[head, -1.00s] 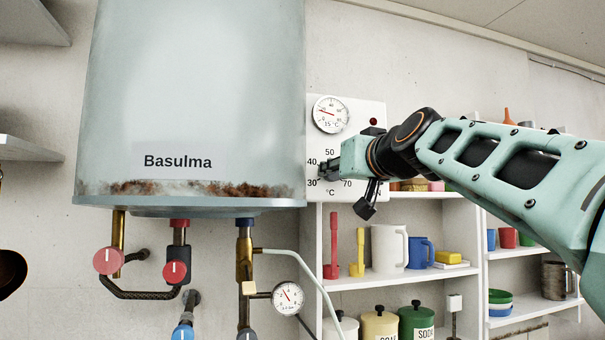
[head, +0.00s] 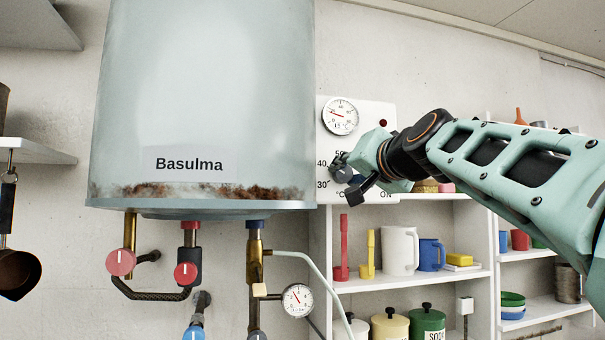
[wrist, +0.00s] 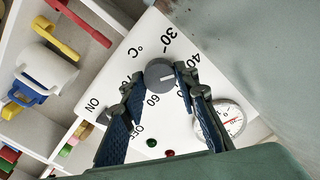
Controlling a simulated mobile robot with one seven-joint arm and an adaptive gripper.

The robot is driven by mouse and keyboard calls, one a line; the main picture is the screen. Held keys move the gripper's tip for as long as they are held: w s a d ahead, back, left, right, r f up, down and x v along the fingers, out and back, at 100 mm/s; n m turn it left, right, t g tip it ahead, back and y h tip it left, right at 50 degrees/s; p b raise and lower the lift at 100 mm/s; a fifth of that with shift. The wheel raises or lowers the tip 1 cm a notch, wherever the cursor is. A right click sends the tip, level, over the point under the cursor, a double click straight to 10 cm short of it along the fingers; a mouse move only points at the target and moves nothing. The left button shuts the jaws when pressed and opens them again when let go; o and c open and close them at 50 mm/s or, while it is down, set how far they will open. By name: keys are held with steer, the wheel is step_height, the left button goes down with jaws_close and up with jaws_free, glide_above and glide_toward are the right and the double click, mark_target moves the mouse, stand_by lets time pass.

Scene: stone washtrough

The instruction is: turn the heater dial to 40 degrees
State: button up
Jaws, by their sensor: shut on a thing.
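The heater dial (wrist: 158,72) is a round grey knob with a white mark on a white panel (wrist: 122,62). My gripper (wrist: 159,76) is shut on it, one finger on each side, in the wrist view. The heater (head: 205,90) is a large pale tank marked Basulma.
A round thermometer (head: 340,116) and a red lamp (head: 383,123) sit above the dial. The tank wall is close on the left in the head view. Shelves with jugs (head: 400,250) and canisters stand below. Pipes with red valves (head: 120,262) hang under the tank.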

steer(key=o, duration=1.1)
steer(key=shift+o, duration=0.2)
steer(key=s+d, duration=0.2)
steer(key=s, duration=0.9)
steer(key=shift+s+d, duration=0.2)
steer(key=shift+s, duration=0.2)
steer(key=s+a+f+n+g+h+p, duration=0.1)
steer(key=s+a+f+g+p, duration=0.2)
steer(key=f, duration=0.8)
steer(key=s+a+f+n+g+p, duration=0.15)
steer(key=s+f+g+p, duration=0.25)
steer(key=f, duration=0.8)
steer(key=s+d+f+n+g+h+p, duration=0.2)
steer(key=s+f+g+p, duration=0.2)
steer(key=s+f, duration=0.8)
step_height(320, 180, down, 4)
steer(key=shift+r+g, duration=0.1)
steer(key=shift+g, duration=0.4)
